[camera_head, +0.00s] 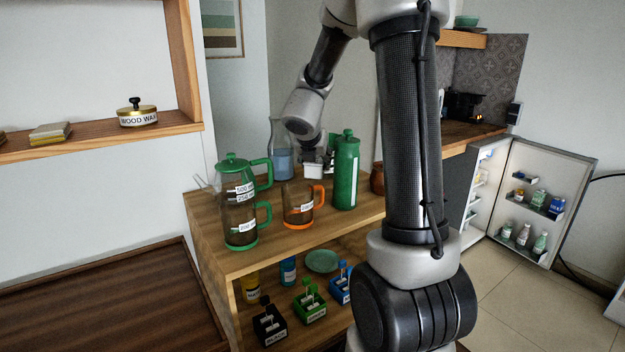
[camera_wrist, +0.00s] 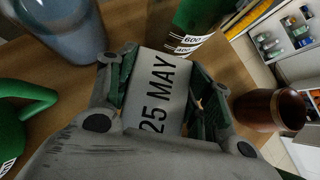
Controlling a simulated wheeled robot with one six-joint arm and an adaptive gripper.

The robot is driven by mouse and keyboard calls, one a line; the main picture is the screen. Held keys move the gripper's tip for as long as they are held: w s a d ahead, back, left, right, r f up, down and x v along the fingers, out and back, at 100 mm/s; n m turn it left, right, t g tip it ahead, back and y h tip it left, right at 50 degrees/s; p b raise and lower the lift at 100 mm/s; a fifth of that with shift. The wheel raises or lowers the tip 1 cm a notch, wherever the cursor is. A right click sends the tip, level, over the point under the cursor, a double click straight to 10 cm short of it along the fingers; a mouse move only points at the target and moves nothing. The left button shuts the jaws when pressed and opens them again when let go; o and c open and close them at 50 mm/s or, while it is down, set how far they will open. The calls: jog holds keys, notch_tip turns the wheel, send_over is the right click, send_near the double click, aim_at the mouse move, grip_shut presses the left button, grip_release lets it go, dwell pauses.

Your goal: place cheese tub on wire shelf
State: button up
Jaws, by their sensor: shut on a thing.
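A white tub (camera_wrist: 160,90) with a "25 MAY" label is between the fingers of my gripper (camera_wrist: 158,70), which is shut on it. I cannot read a cheese label on it. In the head view the tub (camera_head: 313,171) and my gripper (camera_head: 318,158) are over the back of the wooden shelf unit's top, between a glass bottle and a green flask; I cannot tell whether the tub touches the wood. An open fridge (camera_head: 482,190) stands at the right, with items inside. No wire shelf can be made out clearly; my arm hides part of the fridge.
Close around are the green flask (camera_head: 346,172), glass bottle (camera_head: 280,160), orange-handled mug (camera_head: 299,208), green-lidded pitcher (camera_head: 232,175) and brown pot (camera_wrist: 270,109). The fridge door (camera_head: 540,200) is swung open with bottles on its racks. Floor (camera_head: 505,285) before it is clear.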

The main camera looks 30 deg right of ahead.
aim_at(316, 175)
jog(key=shift+f, duration=2.55)
jog(key=shift+f, duration=0.1)
jog(key=o, duration=1.2)
jog(key=shift+o, duration=0.2)
